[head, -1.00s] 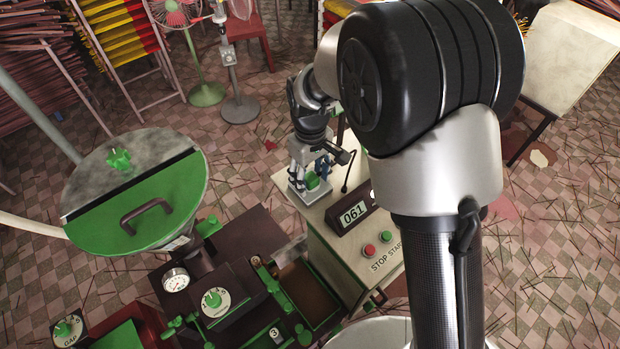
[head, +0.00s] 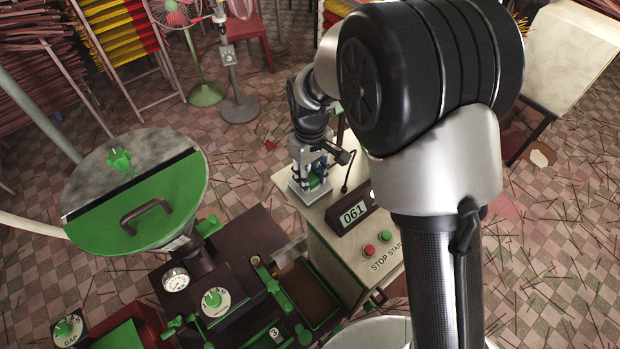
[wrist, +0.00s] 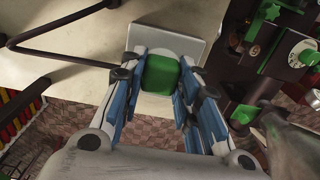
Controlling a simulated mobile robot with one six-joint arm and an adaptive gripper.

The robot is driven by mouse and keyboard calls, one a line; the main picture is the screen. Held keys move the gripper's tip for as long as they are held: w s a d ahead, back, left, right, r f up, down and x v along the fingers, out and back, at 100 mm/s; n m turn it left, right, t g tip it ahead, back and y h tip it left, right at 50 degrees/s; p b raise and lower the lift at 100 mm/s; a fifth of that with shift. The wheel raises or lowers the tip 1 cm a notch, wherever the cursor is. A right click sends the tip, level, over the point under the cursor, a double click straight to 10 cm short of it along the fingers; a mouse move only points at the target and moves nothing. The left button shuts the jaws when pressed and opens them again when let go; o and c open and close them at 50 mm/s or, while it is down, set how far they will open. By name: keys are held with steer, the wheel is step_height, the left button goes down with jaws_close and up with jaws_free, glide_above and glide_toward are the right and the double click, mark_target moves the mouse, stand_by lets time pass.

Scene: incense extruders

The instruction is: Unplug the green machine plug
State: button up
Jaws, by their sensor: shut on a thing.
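The green plug (wrist: 160,74) is a rounded block, seen from above at the centre of the wrist view. In the head view only a small part of the green plug (head: 314,181) shows between the fingers. My gripper (wrist: 157,76) points down over it with its blue-padded fingers on either side, shut on the plug. In the head view my gripper (head: 312,176) is at the far left corner of the control box top. A pale grey socket plate (wrist: 172,30) lies under the plug. The plug's lower end is hidden, so I cannot tell if it is still seated.
The cream control box (head: 335,245) carries a dark "061" display (head: 351,214), a red button (head: 369,250) and a green button (head: 386,237). A thin black bent rod (head: 347,172) stands close to my gripper's right. The green-lidded hopper (head: 140,205) and extruder are left.

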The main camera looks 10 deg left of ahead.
mark_target(310, 176)
jaws_close()
steer(key=shift+r, duration=0.1)
steer(key=shift+r+p, duration=2.2)
steer(key=shift+r, duration=0.75)
